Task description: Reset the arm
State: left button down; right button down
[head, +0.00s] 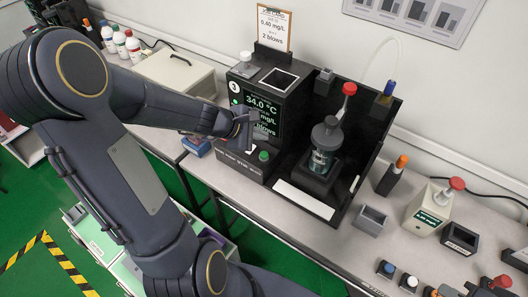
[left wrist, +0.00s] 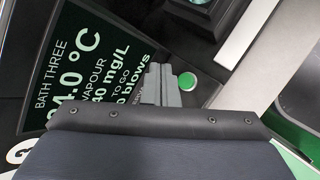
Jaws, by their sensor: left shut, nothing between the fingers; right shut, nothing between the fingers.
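My left arm (head: 120,165) crosses the left of the head view. My left gripper (head: 243,132) is at its end, in front of the black tester unit's screen (head: 262,112), which reads 34.0 °C. In the left wrist view its grey fingers (left wrist: 160,85) are together and empty, beside the green button (left wrist: 187,81) and overlapping the lower screen text. The green button (head: 264,155) also shows in the head view, just below and right of the gripper. I cannot tell whether the fingers touch the unit. My right gripper is not in view.
A dark bottle (head: 324,145) stands in the unit's right bay under a red-topped part (head: 348,90). A card (head: 272,26) reading 0.40 mg/L and 2 blows stands behind. Green floor is in front.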

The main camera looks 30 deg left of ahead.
dwell(0.5)
pick_arm(q)
jog(key=s+d+r+m+g+h, duration=0.1)
jog(key=s+d+r+m+h, duration=0.1)
jog(key=s+d+r+m, duration=0.8)
jog(key=s+a+f+m+g+y, duration=0.1)
jog(key=s+a+m+y, duration=0.1)
jog(key=s+m, duration=0.7)
jog(key=shift+s+f+m+y, duration=0.3)
jog(key=shift+s, duration=0.8)
dwell(0.7)
